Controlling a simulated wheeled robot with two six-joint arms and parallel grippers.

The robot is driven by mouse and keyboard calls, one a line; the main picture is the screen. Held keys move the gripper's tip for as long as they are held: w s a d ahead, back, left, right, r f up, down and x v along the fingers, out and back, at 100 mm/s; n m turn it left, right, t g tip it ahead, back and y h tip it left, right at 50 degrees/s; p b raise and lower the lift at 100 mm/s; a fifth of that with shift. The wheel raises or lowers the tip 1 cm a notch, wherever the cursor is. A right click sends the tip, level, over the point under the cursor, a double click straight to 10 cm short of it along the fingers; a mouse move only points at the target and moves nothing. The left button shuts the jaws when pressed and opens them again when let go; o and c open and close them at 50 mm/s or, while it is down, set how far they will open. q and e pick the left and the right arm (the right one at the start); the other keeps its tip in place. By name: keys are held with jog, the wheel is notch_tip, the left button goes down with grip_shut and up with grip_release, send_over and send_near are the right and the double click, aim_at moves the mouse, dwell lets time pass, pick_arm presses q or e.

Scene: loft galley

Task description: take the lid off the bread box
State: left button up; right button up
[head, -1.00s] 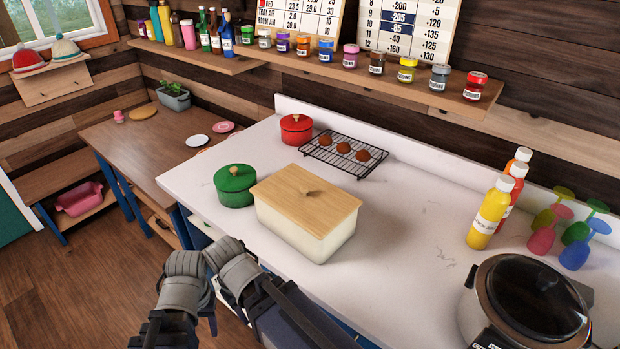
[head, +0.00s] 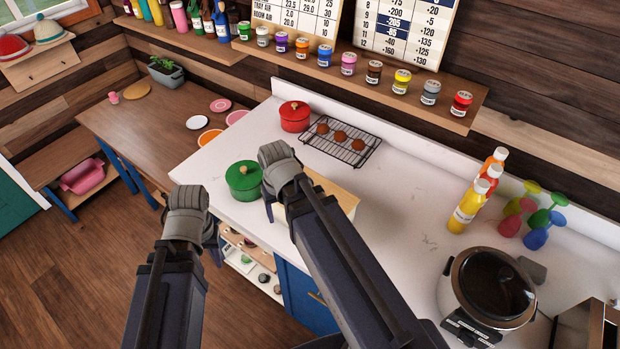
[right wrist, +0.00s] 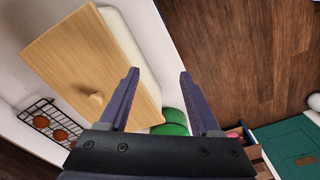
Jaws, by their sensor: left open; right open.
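The cream bread box (right wrist: 128,42) has its pale wooden lid (right wrist: 82,62) on, with a small round knob (right wrist: 96,99). In the head view, my right arm hides most of the box and the knob; part of the lid (head: 338,190) shows behind it. My right gripper (right wrist: 160,88) is open and empty; in the right wrist view its fingers lie beside the long edge of the box, apart from the knob. My left gripper (head: 212,235) is open, left of the counter's front edge, its fingers mostly hidden.
A green pot (head: 243,182) stands close to the left of the box. A red pot (head: 295,116) and a cooling rack (head: 340,144) with rolls stand behind. Bottles (head: 468,205) and a cooker (head: 487,288) are at right. The counter between is clear.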

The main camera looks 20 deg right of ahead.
jog(key=w+d+r+m, duration=0.1)
jog(key=w+d+m, duration=0.1)
jog(key=m, duration=0.3)
jog(key=w+d+r+m+p, duration=0.1)
jog(key=w+d+m, duration=0.2)
jog(key=d+m, duration=0.2)
jog(key=w+d+r+m+p, duration=0.1)
jog(key=w+d+r+m, duration=0.1)
jog(key=d+m, duration=0.2)
jog(key=shift+w+m+g, duration=0.3)
jog(key=shift+m, duration=0.1)
jog(key=shift+w+d+m, duration=0.2)
jog(key=shift+d+m, duration=0.4)
jog(key=shift+m, duration=0.3)
pick_arm(q)
jog(key=shift+r+b, duration=0.7)
jog(key=shift+b, duration=0.45)
pick_arm(e)
jog(key=shift+f, duration=1.3)
pick_arm(q)
jog(key=shift+f, duration=0.1)
pick_arm(e)
jog(key=shift+f, duration=0.15)
notch_tip(320, 180, down, 5)
jog(key=b, duration=0.5)
jog(key=shift+s+a, duration=0.1)
jog(key=shift+a, duration=0.05)
pick_arm(q)
notch_tip(320, 180, down, 5)
